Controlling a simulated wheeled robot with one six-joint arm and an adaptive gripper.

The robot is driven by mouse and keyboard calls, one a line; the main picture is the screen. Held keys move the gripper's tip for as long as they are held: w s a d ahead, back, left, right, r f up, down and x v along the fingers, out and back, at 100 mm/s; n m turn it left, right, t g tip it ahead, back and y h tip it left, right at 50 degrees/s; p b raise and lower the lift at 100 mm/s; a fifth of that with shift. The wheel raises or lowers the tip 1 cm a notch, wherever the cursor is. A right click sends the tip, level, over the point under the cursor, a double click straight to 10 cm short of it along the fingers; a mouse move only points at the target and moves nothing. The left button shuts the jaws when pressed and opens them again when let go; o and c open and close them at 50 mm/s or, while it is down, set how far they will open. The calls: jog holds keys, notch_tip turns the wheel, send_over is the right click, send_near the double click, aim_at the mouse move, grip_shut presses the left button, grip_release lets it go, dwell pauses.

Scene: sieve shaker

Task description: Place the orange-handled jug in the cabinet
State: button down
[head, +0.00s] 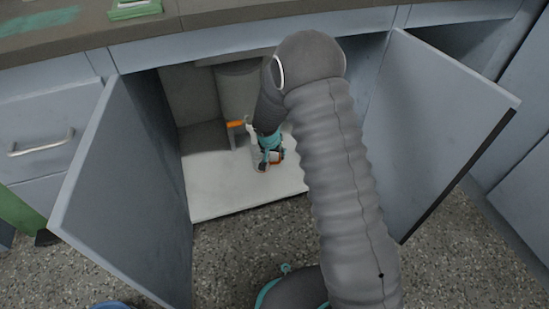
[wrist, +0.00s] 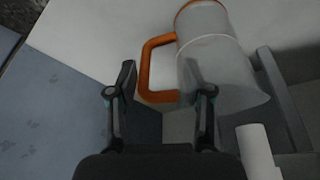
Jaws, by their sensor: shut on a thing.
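The jug (wrist: 222,68) is translucent grey with an orange rim and an orange handle (wrist: 147,68). It fills the upper right of the wrist view. My gripper (wrist: 161,84) is shut on the jug's handle, with one finger left of the handle and the other in front of the jug's body. In the head view, my gripper (head: 270,147) reaches between the open doors into the cabinet (head: 225,190), low over its white floor. The jug is mostly hidden there behind my arm and gripper. Whether its base touches the floor I cannot tell.
The left door (head: 130,195) and right door (head: 430,130) stand open on either side of my arm. A grey cylinder (head: 238,88) hangs at the back of the cabinet. An orange-tipped item (head: 236,123) shows beside my gripper. The front left cabinet floor is clear.

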aim_at(275, 163)
jog(key=shift+f+b, duration=0.3)
jog(key=shift+f, duration=1.25)
jog(key=shift+f, duration=0.15)
jog(key=shift+c, duration=2.3)
grip_release()
